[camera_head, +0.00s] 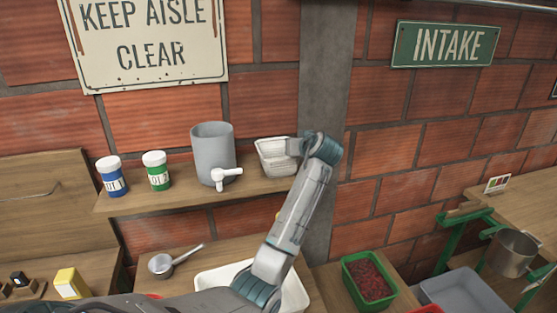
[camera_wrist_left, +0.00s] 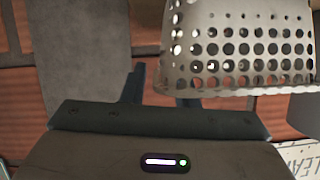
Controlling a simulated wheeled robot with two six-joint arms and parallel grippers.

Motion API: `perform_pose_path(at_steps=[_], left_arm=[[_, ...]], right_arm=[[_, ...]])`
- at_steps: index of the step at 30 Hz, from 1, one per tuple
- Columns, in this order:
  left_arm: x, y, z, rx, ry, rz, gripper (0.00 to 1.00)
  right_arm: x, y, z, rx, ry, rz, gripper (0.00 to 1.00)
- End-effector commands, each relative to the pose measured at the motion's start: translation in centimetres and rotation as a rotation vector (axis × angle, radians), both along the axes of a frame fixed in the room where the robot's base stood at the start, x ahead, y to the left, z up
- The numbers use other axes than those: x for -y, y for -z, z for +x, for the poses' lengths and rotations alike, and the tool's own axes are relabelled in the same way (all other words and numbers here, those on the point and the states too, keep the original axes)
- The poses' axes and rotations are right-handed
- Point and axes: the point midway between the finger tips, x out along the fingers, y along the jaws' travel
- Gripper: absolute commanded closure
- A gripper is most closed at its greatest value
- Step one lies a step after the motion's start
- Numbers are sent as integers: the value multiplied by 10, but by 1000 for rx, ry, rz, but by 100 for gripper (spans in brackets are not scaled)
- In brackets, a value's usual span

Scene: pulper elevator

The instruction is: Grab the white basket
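The white basket (camera_head: 273,158) sits at the right end of the wooden shelf in the head view. My left arm reaches up to its right side, and the wrist hides part of it; the fingers are hidden there. In the left wrist view the basket's perforated wall (camera_wrist_left: 240,48) fills the upper right. My left gripper (camera_wrist_left: 158,92) shows two dark fingertips with a gap between them, at the left end of the basket's rim. The basket covers part of the right finger. Whether the fingers touch the basket cannot be told. My right gripper is not in view.
A grey dispenser with a white tap (camera_head: 213,155) stands just left of the basket. Below are a metal scoop (camera_head: 161,265), a white tray (camera_head: 212,281) and a green bin (camera_head: 352,270).

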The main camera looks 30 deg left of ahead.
Motion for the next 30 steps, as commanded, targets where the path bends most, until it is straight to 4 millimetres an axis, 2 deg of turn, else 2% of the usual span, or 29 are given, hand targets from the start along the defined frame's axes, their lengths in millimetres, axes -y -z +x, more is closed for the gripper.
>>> perform_pose_path(at_steps=[1,3,4,17,23,28,30], left_arm=[[0,0,0,0,0,0,84],[0,0,0,0,0,0,97],[0,0,0,0,0,0,100],[0,-2,0,1,0,0,100],[0,-14,0,4,0,0,100],[0,-34,0,6,-1,0,100],[11,-32,-12,4,2,-1,100]], right_arm=[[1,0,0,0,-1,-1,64],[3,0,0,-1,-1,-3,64],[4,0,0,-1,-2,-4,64],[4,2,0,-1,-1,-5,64],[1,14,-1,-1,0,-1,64],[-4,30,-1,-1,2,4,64],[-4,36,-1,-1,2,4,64]])
